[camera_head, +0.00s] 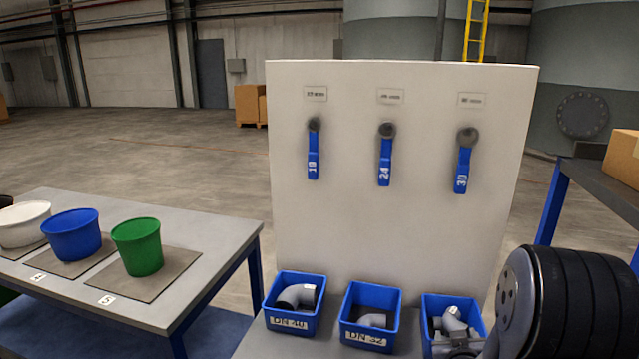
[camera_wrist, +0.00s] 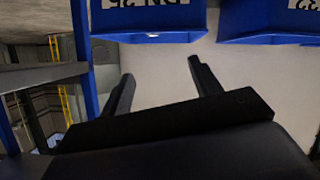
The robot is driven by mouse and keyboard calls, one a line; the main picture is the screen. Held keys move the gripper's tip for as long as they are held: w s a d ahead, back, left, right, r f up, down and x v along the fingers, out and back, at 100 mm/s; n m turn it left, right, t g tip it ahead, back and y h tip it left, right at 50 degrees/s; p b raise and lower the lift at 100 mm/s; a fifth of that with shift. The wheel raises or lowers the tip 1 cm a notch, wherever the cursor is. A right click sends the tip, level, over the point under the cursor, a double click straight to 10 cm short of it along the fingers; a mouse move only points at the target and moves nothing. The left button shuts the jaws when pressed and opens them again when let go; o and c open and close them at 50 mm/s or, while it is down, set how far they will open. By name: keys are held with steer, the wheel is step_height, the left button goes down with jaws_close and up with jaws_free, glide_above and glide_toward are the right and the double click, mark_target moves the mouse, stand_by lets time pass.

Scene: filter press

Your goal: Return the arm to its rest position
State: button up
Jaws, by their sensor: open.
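My gripper (camera_wrist: 160,68) shows in the wrist view with its two black fingers spread apart and nothing between them. That view is upside down, and the blue bins are along its top edge, beyond the fingertips. My arm (camera_head: 565,305) shows at the lower right of the head view, in front of the rightmost bin's right side. The gripper itself cannot be made out in the head view.
A white panel (camera_head: 420,105) with three blue-handled valves stands behind three blue bins (camera_head: 368,335) of grey pipe fittings. A grey table (camera_head: 215,245) at left holds white, blue and green buckets (camera_head: 140,247). A blue-legged bench (camera_head: 548,205) with a box stands at right.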

steer(key=x, duration=0.5)
steer(key=shift+w+f, duration=0.1)
steer(key=shift+f, duration=0.1)
steer(key=shift+f+b, duration=0.4)
steer(key=shift+b, duration=0.35)
steer(key=shift+r, duration=0.1)
